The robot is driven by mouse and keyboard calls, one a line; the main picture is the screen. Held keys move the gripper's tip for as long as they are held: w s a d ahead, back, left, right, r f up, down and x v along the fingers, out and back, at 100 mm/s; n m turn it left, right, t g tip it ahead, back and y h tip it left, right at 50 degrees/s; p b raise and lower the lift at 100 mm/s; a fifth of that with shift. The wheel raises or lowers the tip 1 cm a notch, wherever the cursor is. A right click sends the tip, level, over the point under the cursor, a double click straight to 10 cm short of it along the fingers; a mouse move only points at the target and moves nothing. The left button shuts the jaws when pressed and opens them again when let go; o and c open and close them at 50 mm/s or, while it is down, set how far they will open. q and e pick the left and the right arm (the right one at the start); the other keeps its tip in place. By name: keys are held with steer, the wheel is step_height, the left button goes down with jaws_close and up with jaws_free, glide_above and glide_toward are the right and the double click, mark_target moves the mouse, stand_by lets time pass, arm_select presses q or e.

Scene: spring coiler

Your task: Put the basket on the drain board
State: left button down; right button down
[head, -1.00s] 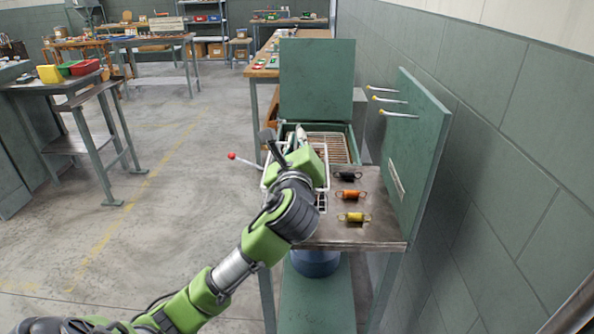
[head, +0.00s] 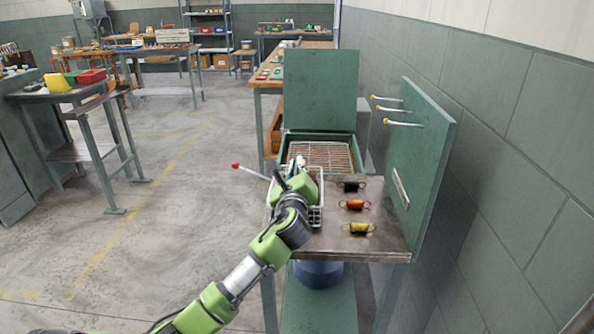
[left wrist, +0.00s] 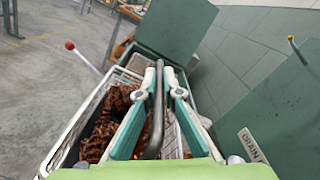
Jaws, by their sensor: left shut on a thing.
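The white wire basket (head: 317,215) is at the left of the metal bench top (head: 332,238), which looks like the drain board. My left gripper (head: 297,167) is above the basket, and my arm hides much of it. In the left wrist view, the left gripper (left wrist: 157,75) is shut on the basket's grey bar handle (left wrist: 157,125). Coppery coiled parts lie inside the basket (left wrist: 65,140). Whether the basket's bottom touches the board cannot be told. My right gripper is not in view.
A green tank (head: 288,143) with a raised lid (head: 320,90) and wire grille (head: 325,157) stands behind. Black (head: 350,185), orange (head: 355,204) and yellow (head: 359,227) springs lie right of the basket. A green panel with pegs (head: 428,165) bounds the right. A red-knobbed lever (head: 248,171) sticks out left.

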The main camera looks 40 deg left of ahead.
arm_select(q)
steer(key=shift+f, duration=0.45)
steer(key=c, duration=2.2)
jaws_free()
steer(key=shift+f, duration=0.15)
steer(key=shift+s, duration=0.1)
steer(key=v, duration=1.2)
